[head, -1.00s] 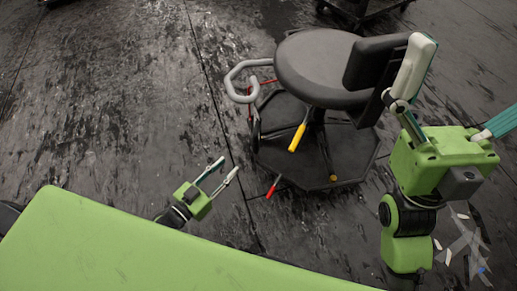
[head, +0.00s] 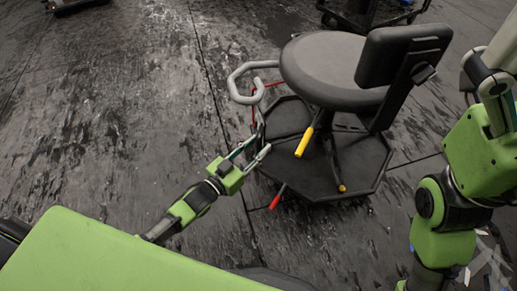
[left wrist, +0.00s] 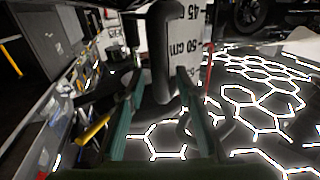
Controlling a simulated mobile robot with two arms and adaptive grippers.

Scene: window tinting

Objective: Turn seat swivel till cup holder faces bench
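The dark round seat (head: 335,72) with its backrest (head: 402,55) on the right stands on a dark octagonal base (head: 345,180). A grey bent loop (head: 240,87) sticks out left of the seat. I cannot tell whether it is the cup holder. A yellow-ended lever (head: 304,141) hangs below the seat. My left gripper (head: 263,143) is open and empty in front of the base's left edge, below the loop. Its parted teal fingers show in the left wrist view (left wrist: 160,115). My right gripper (head: 493,85) is cut off at the right edge, its fingertips hidden.
A red-tipped lever (head: 277,198) sticks out low at the base's front left. A green surface (head: 100,250) fills the lower left. A dark wheeled cart (head: 370,12) stands behind the seat. The dark floor (head: 110,110) to the left is clear.

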